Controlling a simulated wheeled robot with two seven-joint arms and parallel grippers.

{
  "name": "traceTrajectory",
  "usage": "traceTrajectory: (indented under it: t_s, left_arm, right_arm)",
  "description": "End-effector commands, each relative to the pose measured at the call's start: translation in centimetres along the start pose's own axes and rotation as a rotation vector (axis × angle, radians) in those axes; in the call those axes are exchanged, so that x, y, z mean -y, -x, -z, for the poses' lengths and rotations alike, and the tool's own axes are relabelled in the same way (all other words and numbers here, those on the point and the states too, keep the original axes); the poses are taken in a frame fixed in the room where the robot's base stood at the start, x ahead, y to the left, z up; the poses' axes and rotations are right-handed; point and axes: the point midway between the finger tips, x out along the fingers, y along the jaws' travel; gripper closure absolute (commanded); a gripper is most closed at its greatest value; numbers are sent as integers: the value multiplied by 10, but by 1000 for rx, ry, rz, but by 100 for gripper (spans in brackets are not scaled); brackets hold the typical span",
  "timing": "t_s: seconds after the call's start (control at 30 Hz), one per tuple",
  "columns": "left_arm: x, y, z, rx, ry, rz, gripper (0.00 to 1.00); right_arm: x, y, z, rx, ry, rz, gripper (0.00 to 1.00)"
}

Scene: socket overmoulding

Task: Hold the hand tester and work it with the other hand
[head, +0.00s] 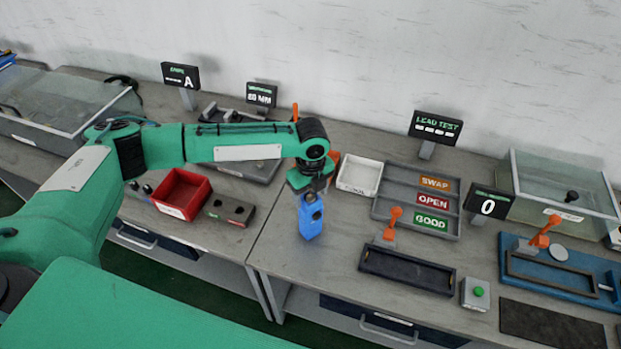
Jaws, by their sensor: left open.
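The blue object (311,222), which looks like the hand tester, stands on the bench just right of the seam between the two tables. It has a dark round spot near its top. My left gripper (311,190) is open and points down right at the top of the tester. The fingers are small and partly hidden by the wrist, so I cannot tell whether they touch the tester or sit around it. My right gripper is not in view.
A white tray (360,176), a sorting tray (398,204) with SWAP, OPEN and GOOD labels, a dark fixture (407,269) and a green-button box (475,294) are to the right.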

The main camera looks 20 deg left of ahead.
Motion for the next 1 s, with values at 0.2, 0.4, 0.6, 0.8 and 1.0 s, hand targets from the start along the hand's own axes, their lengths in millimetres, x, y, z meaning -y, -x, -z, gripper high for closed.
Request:
traceTrajectory:
  t_s: [0.2,0.4,0.6,0.8,1.0]
  left_arm:
    - [0,-7,0,1,0,0,35]
    - [0,-8,0,1,0,0,36]
    - [0,-7,0,1,0,0,76]
    - [0,-7,0,1,0,0,82]
    - [0,-7,0,1,1,1,82]
  right_arm:
    - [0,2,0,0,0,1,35]
    - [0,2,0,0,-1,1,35]
    - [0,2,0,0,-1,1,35]
    - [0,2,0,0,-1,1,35]
    - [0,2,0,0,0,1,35]
